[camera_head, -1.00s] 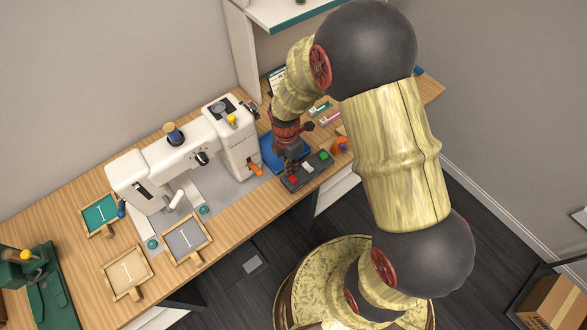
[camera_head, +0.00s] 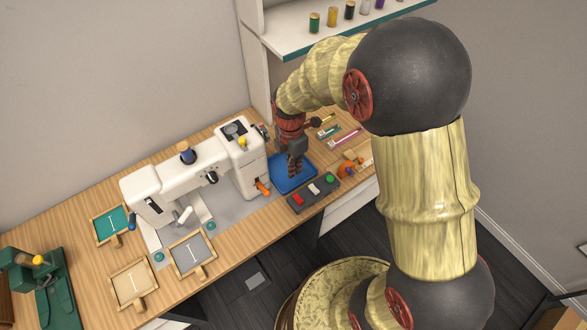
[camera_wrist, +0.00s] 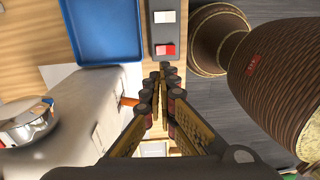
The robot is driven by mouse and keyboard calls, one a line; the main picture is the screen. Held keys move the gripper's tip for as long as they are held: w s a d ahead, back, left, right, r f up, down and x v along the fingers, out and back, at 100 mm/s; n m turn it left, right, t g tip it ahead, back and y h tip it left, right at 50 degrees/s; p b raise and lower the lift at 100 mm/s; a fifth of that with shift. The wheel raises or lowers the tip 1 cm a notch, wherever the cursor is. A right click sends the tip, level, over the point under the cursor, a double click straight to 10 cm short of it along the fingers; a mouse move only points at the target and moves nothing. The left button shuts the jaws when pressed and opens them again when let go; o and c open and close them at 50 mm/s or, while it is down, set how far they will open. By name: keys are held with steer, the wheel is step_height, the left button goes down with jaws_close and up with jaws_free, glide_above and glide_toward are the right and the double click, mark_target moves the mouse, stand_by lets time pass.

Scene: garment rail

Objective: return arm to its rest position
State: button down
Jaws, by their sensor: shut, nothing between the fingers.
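My gripper (camera_head: 295,168) hangs over the blue tray (camera_head: 288,187) on the table, to the right of the white sewing machine. Its fingers point down and are closed with nothing between them. In the wrist view my gripper (camera_wrist: 162,88) shows its fingertips together, with the blue tray (camera_wrist: 103,35) at the upper left. My arm arches from the right side of the head view over to the tray. The tray looks empty in the wrist view.
The sewing machine (camera_head: 160,190) stands left of my gripper, with an orange lever (camera_head: 262,188). A control box (camera_head: 313,194) with red, white and green buttons lies in front of the tray. Framed pieces (camera_head: 192,254) lie at the front left. A shelf (camera_head: 345,35) with spools overhangs the back.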

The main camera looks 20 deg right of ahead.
stand_by(0.3)
steer(key=s+d+r+m+t+b, duration=0.1)
steer(key=s+r+m+t, duration=0.2)
steer(key=s+r+m, duration=0.6)
steer(key=s+d+r+m+t+b, duration=0.1)
steer(key=s+d+r+m+t, duration=0.1)
steer(key=s+r+m, duration=0.7)
step_height(320, 180, up, 6)
steer(key=m+t, duration=0.1)
steer(key=m, duration=0.2)
steer(key=shift+d+f+m+b, duration=0.2)
steer(key=shift+m+b, duration=0.1)
